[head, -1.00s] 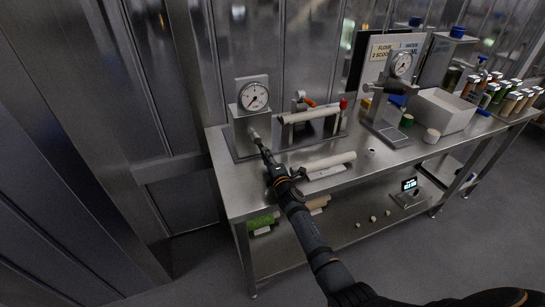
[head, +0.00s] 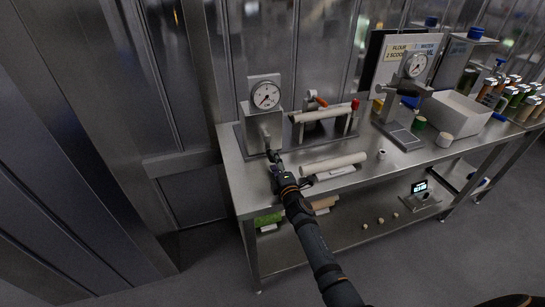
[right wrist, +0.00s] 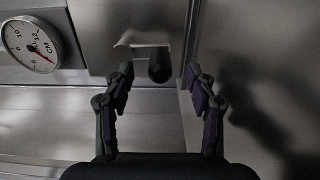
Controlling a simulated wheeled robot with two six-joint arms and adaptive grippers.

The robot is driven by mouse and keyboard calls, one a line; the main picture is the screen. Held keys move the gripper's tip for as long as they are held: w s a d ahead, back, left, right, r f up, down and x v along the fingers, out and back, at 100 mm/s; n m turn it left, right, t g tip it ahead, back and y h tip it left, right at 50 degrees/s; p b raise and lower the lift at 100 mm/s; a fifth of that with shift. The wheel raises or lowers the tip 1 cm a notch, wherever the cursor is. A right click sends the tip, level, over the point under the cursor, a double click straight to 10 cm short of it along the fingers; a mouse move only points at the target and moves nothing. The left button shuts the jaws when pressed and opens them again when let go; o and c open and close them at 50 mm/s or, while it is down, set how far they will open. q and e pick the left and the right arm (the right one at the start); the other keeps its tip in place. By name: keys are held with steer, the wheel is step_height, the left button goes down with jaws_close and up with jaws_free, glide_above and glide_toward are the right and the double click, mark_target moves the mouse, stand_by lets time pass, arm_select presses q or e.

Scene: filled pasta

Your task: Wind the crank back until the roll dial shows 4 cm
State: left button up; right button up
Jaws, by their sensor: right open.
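The round white roll dial (head: 266,94) with a red needle sits on a metal housing at the left end of the bench. It also shows in the right wrist view (right wrist: 30,42), marked CM; its figures are too small to read surely. The crank, a light metal arm (right wrist: 143,44) with a dark round knob (right wrist: 160,68), lies ahead of my right gripper (right wrist: 160,85). That gripper is open, its fingers on either side of the knob's line, with no clear grip on it. In the head view the right gripper (head: 276,163) is just in front of the housing. My left gripper is out of view.
A light roll (head: 333,163) lies on the bench right of my gripper. Behind it stands a roller frame (head: 322,115) with a red knob. A second dial stand (head: 415,66), a white bin (head: 452,112) and several jars stand further right. The floor in front is clear.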

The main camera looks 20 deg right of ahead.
steer(key=s+p, duration=0.1)
steer(key=s, duration=0.4)
steer(key=shift+s+d, duration=0.1)
steer(key=shift+s, duration=0.15)
